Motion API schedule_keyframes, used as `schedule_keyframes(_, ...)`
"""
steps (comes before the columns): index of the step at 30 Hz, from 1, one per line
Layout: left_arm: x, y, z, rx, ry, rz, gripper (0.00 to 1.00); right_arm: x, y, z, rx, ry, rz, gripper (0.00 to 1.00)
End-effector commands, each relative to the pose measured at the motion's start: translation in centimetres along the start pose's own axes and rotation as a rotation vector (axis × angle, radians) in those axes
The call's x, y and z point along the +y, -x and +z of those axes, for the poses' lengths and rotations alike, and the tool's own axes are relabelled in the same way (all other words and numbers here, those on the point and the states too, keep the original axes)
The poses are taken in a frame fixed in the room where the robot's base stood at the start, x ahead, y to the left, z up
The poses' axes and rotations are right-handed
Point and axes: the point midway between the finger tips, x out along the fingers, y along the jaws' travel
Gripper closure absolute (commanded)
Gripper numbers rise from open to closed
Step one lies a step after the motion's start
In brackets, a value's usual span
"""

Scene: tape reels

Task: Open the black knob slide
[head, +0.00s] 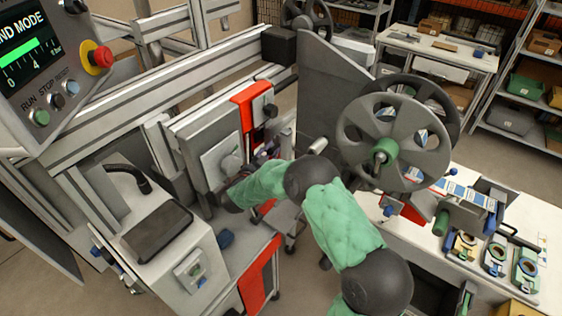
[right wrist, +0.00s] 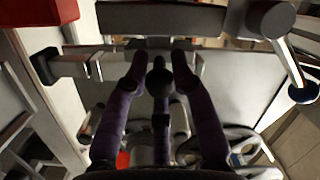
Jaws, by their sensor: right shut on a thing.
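The black knob (right wrist: 159,83) shows in the right wrist view as a dark round end between the purple fingers of my right gripper (right wrist: 159,62). The fingers are closed around it. Behind it, a grey plate with a horizontal bar (right wrist: 95,62) runs across; I cannot tell how far the slide stands open. In the head view my right gripper (head: 267,150) is a small dark purple shape at the machine's front, beside the red bracket (head: 247,103). My own forearm and wrist partly hide it, and the knob it holds cannot be made out there. My left gripper is not in view.
A control panel with a red stop button (head: 98,58) is at the left. A large grey reel (head: 393,137) stands right of my arm. A white bench (head: 455,262) with small coloured parts is at the lower right. Shelves (head: 530,85) stand behind, with open floor before them.

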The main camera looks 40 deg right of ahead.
Motion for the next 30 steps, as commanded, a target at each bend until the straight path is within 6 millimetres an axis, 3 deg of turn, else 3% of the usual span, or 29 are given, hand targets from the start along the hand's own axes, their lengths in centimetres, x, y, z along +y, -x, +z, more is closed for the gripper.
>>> schedule_keyframes(3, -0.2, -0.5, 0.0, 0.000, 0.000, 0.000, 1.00, -0.4, -0.1, 0.8, 0.000, 0.000, 0.001, 1.00)
schedule_keyframes(12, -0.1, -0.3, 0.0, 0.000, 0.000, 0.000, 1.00, -0.6, -0.2, 0.8, 0.000, 0.001, 0.002, 1.00)
schedule_keyframes(13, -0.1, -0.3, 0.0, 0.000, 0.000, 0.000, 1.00, -0.6, -0.2, 0.8, 0.000, 0.001, 0.002, 0.66)
schedule_keyframes(15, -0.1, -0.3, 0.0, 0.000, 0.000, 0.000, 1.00, -0.6, -0.2, 0.8, 0.000, 0.001, 0.002, 0.50)
schedule_keyframes(25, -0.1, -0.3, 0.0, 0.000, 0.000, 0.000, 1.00, -0.5, 0.0, 0.8, -0.001, 0.002, 0.002, 0.50)
schedule_keyframes(30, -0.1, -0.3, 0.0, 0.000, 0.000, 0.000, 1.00, -0.6, 1.5, 0.9, -0.004, 0.003, 0.000, 0.50)
